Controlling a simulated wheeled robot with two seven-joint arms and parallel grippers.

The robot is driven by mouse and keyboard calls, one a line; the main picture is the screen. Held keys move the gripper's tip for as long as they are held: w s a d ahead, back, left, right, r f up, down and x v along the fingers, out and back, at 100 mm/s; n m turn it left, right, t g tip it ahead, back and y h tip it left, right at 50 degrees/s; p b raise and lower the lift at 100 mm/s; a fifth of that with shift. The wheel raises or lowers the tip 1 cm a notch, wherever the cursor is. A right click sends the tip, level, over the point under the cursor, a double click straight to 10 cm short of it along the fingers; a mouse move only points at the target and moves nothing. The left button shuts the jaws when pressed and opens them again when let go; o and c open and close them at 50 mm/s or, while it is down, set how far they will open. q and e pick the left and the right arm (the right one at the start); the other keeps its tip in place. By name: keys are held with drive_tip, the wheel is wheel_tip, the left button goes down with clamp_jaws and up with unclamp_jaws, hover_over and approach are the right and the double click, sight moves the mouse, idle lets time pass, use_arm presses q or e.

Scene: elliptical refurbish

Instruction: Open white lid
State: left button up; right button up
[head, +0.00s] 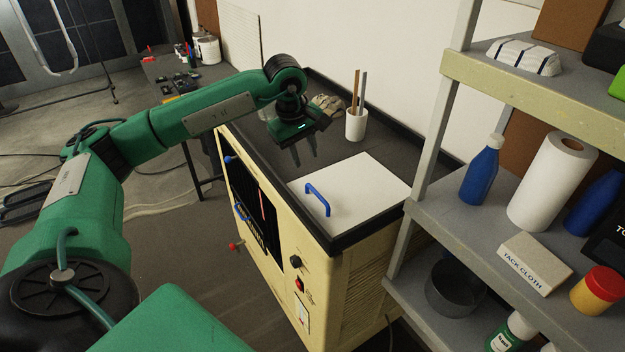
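The white lid (358,193) lies flat and closed on the dark top of the cream cabinet, near its front right corner. A blue handle (317,199) stands up from the lid's left side. My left gripper (303,158) points down above the cabinet top, behind and slightly left of the lid. Its two fingers look blurred or see-through but are spaced apart, with nothing between them. It is clear of the handle. My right gripper is not in the view.
A white cup (356,125) with sticks stands behind the lid, and a crumpled beige cloth (327,104) lies left of it. A grey shelf (512,205) with bottles, a paper roll (552,182) and boxes stands close on the right. Dark cabinet top is bare left of the lid.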

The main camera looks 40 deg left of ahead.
sight(313, 188)
use_arm(q)
drive_tip(key=f+p, duration=0.1)
drive_tip(key=f, duration=0.2)
drive_tip(key=w+f+p, duration=0.1)
drive_tip(key=f, duration=0.2)
drive_tip(key=f+p, duration=0.1)
drive_tip(key=f, duration=0.2)
drive_tip(key=shift+w+d+f, duration=0.15)
drive_tip(key=shift+w+d, duration=0.25)
drive_tip(key=shift+w+f+p, duration=0.1)
drive_tip(key=shift+f+p, duration=0.2)
drive_tip(key=shift+f, duration=0.35)
clamp_jaws()
